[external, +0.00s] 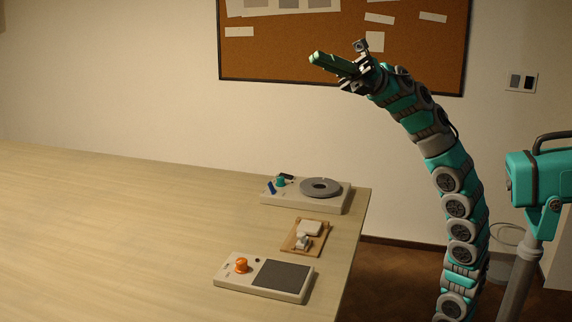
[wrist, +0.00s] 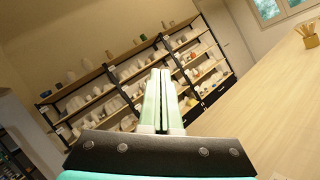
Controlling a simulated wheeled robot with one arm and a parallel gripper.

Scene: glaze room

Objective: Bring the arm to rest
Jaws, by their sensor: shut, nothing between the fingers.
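My arm rises on the right of the external view and bends over to the left, high above the table's right end. My gripper (external: 334,65) is up in front of the cork board, clear of everything. Its two green fingers are together and hold nothing. In the wrist view the gripper (wrist: 160,75) points toward shelving across the room, with the fingers side by side.
The long wooden table (external: 120,220) is mostly bare. At its right end lie a device with a grey disc (external: 320,188), a small wooden board (external: 293,243) with pale pieces, and a device with an orange knob (external: 241,265). Shelves (wrist: 100,95) hold pottery.

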